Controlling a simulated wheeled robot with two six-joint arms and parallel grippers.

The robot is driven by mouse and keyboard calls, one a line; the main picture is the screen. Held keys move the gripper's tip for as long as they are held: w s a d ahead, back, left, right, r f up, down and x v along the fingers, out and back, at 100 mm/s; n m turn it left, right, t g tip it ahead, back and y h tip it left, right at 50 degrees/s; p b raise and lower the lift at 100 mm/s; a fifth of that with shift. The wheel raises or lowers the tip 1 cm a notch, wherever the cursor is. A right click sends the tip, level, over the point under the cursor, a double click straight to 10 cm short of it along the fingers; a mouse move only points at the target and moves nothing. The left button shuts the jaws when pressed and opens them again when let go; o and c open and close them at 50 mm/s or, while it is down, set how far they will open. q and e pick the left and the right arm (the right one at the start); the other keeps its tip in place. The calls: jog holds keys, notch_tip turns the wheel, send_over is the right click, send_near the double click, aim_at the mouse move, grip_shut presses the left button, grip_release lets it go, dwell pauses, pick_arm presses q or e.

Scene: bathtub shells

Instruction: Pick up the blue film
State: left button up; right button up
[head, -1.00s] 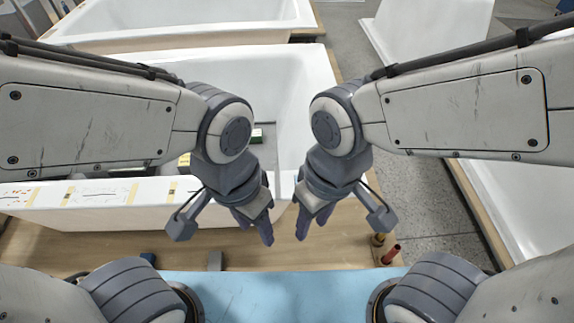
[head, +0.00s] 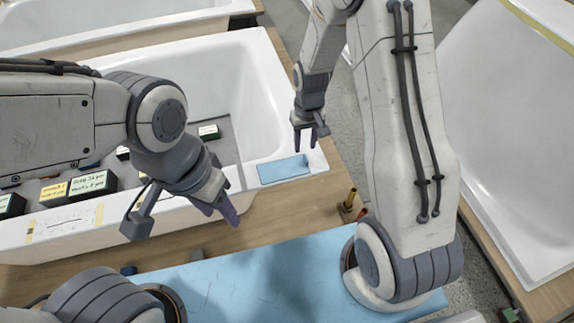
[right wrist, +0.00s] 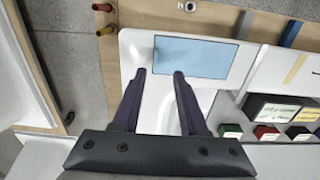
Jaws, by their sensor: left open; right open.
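The blue film (head: 284,169) is a flat light-blue rectangle lying on the white rim of the bathtub shell (head: 262,75), at its near right corner. It also shows in the right wrist view (right wrist: 200,57), beyond my fingertips. My right gripper (head: 306,148) is open and empty, just behind and above the film's right part; in the wrist view its fingertips (right wrist: 159,73) reach the film's near edge in the picture, and I cannot tell whether they touch. My left gripper (head: 222,218) is open and empty, in front of the tub's front wall, left of the film.
Several labelled dark blocks (head: 93,186) stand on a grey surface inside the tub. A larger light-blue sheet (head: 270,270) covers the near table. Small upright tools (head: 350,199) stand on the wooden board right of the tub. Another white shell (head: 500,120) is at the right.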

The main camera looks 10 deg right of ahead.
aim_at(306, 158)
jog(key=f, duration=0.1)
jog(key=f+p, duration=0.1)
jog(key=f, duration=0.3)
jog(key=shift+d+f, duration=0.25)
jog(key=shift+d, duration=0.15)
jog(key=shift+w+f, duration=0.1)
jog(key=shift+f, duration=0.4)
grip_shut()
